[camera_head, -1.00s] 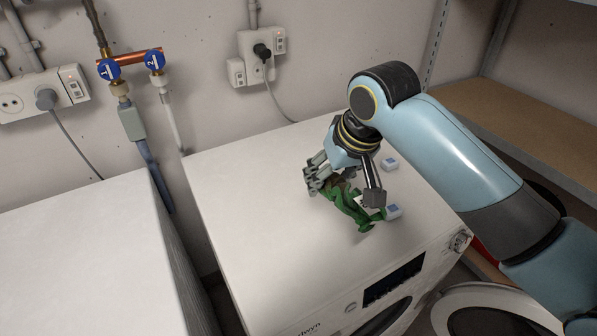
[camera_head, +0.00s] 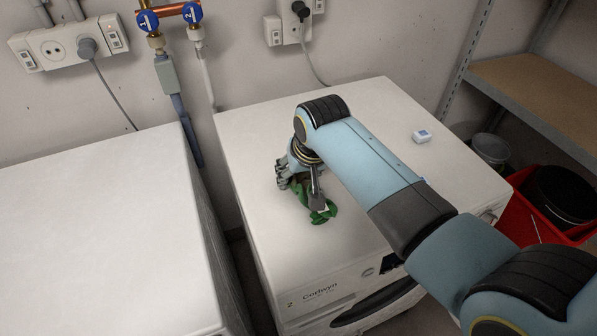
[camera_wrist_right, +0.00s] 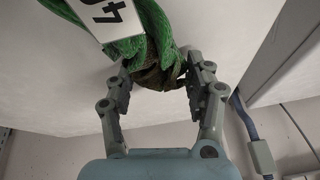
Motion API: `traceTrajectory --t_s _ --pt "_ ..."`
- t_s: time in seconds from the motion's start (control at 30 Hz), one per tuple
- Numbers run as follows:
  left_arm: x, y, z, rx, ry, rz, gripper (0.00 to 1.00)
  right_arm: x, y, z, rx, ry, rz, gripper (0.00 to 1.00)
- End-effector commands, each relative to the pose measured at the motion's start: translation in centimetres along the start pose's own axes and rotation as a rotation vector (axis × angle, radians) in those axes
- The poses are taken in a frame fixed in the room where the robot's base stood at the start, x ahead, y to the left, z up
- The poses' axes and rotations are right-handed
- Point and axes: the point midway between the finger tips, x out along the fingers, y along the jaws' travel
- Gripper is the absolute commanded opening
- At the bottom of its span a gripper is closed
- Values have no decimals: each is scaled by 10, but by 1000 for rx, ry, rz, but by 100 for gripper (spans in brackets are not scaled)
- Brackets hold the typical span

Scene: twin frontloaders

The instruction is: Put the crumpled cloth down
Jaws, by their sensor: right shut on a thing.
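My right gripper (camera_head: 299,188) is shut on the crumpled cloth (camera_head: 326,214), which is green with a brownish part. It is low over the white top of the right machine (camera_head: 375,105), left of its middle. I cannot tell whether the cloth touches the top. In the right wrist view the cloth (camera_wrist_right: 160,25) is bunched between the two fingers (camera_wrist_right: 160,80), with a white tag (camera_wrist_right: 112,18) reading 47. My right arm hides part of the machine top. My left gripper is not in view.
Another white machine (camera_head: 90,235) is at left, across a narrow gap. A red crate (camera_head: 525,222) and a bucket (camera_head: 491,148) are at right, by a shelf (camera_head: 540,95).

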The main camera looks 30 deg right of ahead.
Motion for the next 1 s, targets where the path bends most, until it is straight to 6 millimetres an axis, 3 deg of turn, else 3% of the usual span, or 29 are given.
traceTrajectory --t_s 0.3,0.33,0.5,0.83,1.0 --pt "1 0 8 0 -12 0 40 2 0 0 1 2 0 24" --pt "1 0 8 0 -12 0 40 2 0 0 1 2 -1 56" --pt "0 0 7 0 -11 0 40 2 0 0 1 2 0 77" --pt "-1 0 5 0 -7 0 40 -2 0 -1 1 1 0 77" --pt "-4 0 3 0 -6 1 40 -27 0 -1 2 4 -1 77"
